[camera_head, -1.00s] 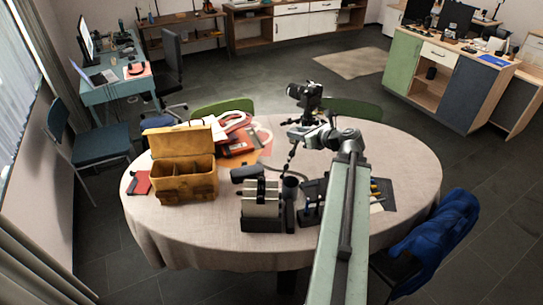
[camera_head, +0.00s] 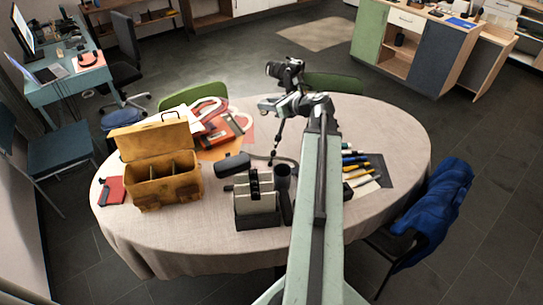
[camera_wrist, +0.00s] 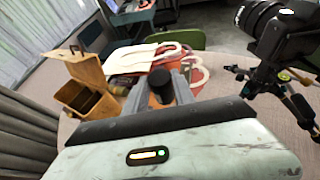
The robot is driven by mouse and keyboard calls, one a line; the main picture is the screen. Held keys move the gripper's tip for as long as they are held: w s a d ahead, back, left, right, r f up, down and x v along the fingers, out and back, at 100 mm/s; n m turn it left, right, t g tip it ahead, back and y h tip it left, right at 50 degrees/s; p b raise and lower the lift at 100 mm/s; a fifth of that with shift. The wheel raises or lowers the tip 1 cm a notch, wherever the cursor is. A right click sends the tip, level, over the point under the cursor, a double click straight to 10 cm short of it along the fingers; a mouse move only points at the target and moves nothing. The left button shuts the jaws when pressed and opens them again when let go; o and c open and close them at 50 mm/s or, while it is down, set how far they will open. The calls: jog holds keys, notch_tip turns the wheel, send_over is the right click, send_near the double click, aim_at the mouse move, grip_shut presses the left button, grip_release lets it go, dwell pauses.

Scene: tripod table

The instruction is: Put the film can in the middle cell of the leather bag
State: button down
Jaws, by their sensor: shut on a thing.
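The leather bag (camera_head: 165,190) is tan and stands on the left of the table with its lid raised. Dividers split its inside into cells. In the wrist view the bag (camera_wrist: 88,100) is to the left of my gripper (camera_wrist: 160,88). My gripper is shut on the film can (camera_wrist: 160,80), a small dark cylinder upright between the two grey fingers. In the head view my gripper (camera_head: 267,105) is at the end of my arm, above the table, right of the bag and apart from it. The can is too small to make out there.
A camera on a tripod (camera_head: 285,72) stands close to my gripper. A black cylinder (camera_head: 232,165), a grey box-like device (camera_head: 257,205) and a dark cup (camera_head: 283,172) are on the table right of the bag. Red and white items (camera_head: 215,120) lie behind it.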

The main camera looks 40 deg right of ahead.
jog(key=s+d+f+b, duration=0.2)
jog(key=d+f+b, duration=1.45)
jog(key=f, duration=0.35)
jog(key=f+b, duration=0.6)
jog(key=b, duration=0.1)
jog(key=f+b, duration=0.3)
jog(key=f, duration=0.1)
jog(key=shift+w+a, duration=0.15)
jog(key=shift+a, duration=0.15)
jog(key=shift+r, duration=0.2)
jog(key=shift+f, duration=0.2)
jog(key=c, duration=1)
grip_release()
jog(key=shift+c, duration=0.2)
jog(key=shift+r, duration=0.1)
